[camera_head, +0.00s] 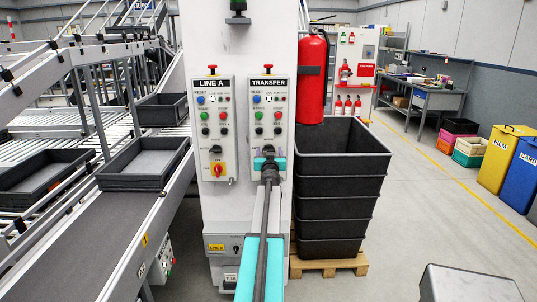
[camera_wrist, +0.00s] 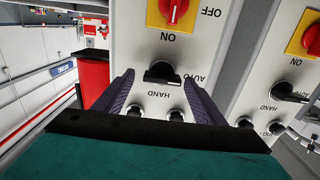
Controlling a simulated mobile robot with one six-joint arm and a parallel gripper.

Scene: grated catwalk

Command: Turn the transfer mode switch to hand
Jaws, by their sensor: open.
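The TRANSFER panel (camera_head: 269,100) is on the white column, and my teal gripper (camera_head: 269,165) is in front of its lower part, hiding the switch there. In the wrist view, which is upside down, the black transfer mode switch (camera_wrist: 162,73) has AUTO printed to its right and HAND below it. Its bar lies roughly level, with one end toward AUTO. My gripper (camera_wrist: 158,82) is open, its two dark fingers on either side of the switch. I see gaps between the fingers and the knob; contact is not visible.
The LINE A panel (camera_head: 213,125) is just left, with a similar black knob (camera_wrist: 288,92). A red and yellow rotary switch (camera_wrist: 174,10) is close by on the transfer panel. A red extinguisher (camera_head: 312,80) and stacked dark crates (camera_head: 340,185) stand to the right.

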